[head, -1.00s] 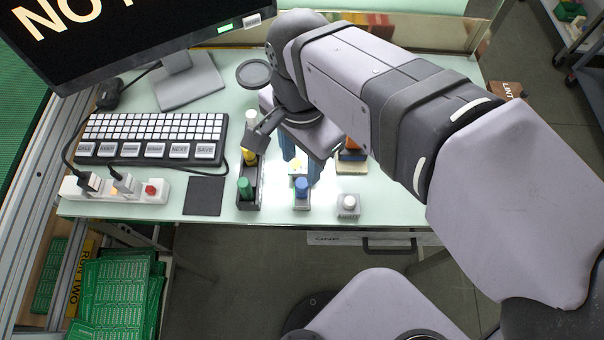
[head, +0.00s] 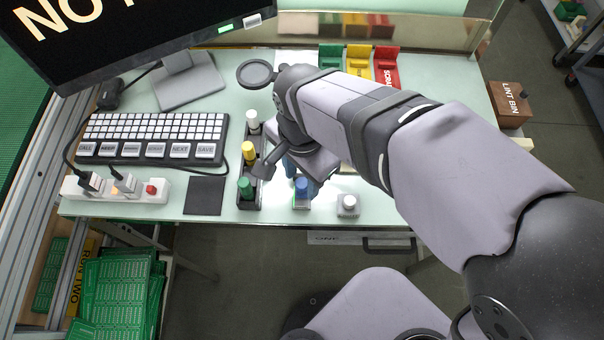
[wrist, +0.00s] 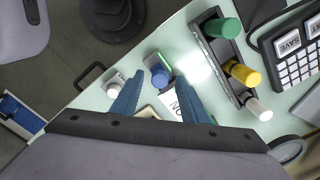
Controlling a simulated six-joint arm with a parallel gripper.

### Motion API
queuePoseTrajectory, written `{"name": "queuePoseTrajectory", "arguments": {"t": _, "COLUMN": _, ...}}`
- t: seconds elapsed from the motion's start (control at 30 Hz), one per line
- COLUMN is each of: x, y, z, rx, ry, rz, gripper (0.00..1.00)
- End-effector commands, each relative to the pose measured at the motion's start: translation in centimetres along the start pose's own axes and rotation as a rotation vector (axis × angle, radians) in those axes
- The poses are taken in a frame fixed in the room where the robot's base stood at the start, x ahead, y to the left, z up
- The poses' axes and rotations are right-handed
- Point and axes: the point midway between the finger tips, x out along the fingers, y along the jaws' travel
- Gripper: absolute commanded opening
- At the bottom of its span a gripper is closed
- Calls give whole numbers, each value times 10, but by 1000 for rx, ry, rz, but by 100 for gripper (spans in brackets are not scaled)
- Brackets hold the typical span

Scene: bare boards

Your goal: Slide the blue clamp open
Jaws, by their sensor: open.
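The blue clamp (head: 301,188) shows as a round blue knob on a small pale base near the front edge of the table. It also shows in the wrist view as a blue cap (wrist: 160,76), between the two fingertips in the picture. A pale card with dark letters (wrist: 174,101) lies beside it, partly hidden by a finger. My gripper (wrist: 160,78) has two blue fingers, spread apart with nothing between them that I can see held. In the head view the fingers are partly hidden under my wrist, just behind the knob. Contact with the clamp cannot be told.
A dark rack (head: 252,203) with green, yellow and white caps stands left of the clamp. A grey block with a white knob (head: 348,204) stands right. A black pad (head: 204,195), keyboard (head: 150,137) and power strip (head: 115,189) lie farther left. Coloured bins (head: 358,62) stand behind.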

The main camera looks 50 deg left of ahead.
Motion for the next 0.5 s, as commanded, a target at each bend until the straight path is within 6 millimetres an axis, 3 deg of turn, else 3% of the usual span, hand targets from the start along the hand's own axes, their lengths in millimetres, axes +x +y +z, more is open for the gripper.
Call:
{"name": "queuePoseTrajectory", "arguments": {"t": 0.07, "x": 0, "y": 0, "z": 0, "rx": 0, "ry": 0, "rz": 0, "gripper": 36}}
{"name": "queuePoseTrajectory", "arguments": {"t": 0.2, "x": 0, "y": 0, "z": 0, "rx": 0, "ry": 0, "rz": 0, "gripper": 2}}
{"name": "queuePoseTrajectory", "arguments": {"t": 0.5, "x": -1, "y": 10, "z": 11, "rx": -3, "ry": 0, "rz": 0, "gripper": 0}}
